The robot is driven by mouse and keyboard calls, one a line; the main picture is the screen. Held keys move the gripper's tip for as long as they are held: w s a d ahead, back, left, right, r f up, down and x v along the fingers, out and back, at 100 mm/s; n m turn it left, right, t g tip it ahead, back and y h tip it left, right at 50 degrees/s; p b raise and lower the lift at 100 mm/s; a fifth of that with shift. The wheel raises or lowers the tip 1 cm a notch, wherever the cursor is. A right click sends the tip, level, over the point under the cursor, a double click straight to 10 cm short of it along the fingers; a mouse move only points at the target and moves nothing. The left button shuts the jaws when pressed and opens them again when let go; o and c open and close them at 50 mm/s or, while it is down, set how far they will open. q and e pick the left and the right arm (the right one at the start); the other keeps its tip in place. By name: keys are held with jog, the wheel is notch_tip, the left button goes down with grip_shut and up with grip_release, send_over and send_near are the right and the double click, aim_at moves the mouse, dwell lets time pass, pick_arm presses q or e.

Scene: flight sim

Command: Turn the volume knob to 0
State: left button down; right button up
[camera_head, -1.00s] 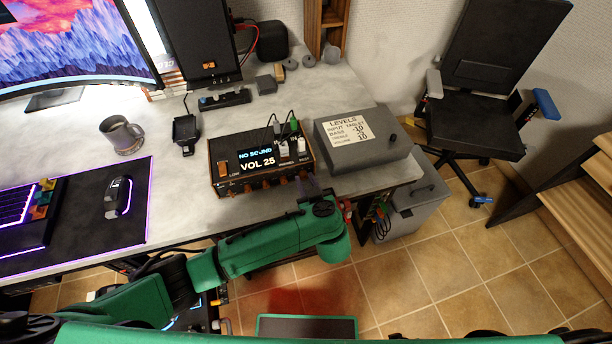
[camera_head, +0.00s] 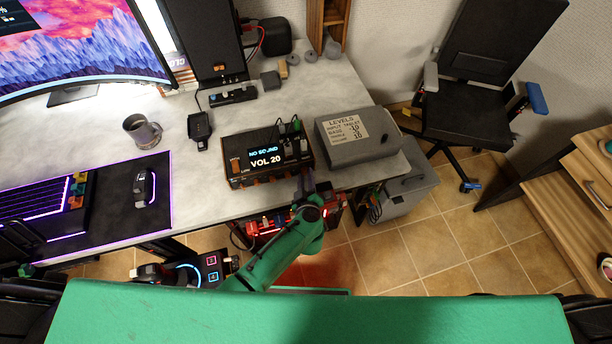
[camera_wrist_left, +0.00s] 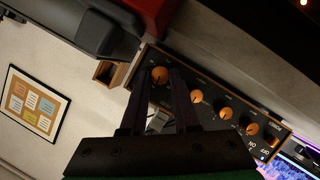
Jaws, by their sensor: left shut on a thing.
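The amplifier (camera_head: 240,178) is a black box with wood sides at the desk's front edge; its display (camera_head: 266,157) reads "NO SOUND" and "VOL 20". In the left wrist view its front panel (camera_wrist_left: 214,116) shows a row of orange knobs. My left gripper (camera_head: 306,178) is at the right end of the amplifier's front. In the left wrist view its two dark fingers (camera_wrist_left: 162,80) are on either side of the end knob (camera_wrist_left: 160,74), the volume knob, and shut on it. That knob is hidden in the head view. My right gripper is not in view.
A grey box (camera_head: 372,147) with a "LEVELS" note stands just right of the amplifier. A mouse (camera_head: 144,188), a mug (camera_head: 142,132) and a keyboard (camera_head: 40,200) are to the left. Red gear (camera_head: 266,226) hangs under the desk edge by my arm.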

pick_arm(q)
jog(key=shift+w+r, duration=0.1)
dwell(0.4)
jog(key=c, duration=0.7)
grip_release()
jog(key=shift+o, duration=0.2)
jog(key=a+p+v, duration=0.1)
jog(key=v, duration=1.3)
jog(key=shift+s+d, duration=0.3)
jog(key=shift+d, duration=0.1)
jog(key=shift+w, duration=0.1)
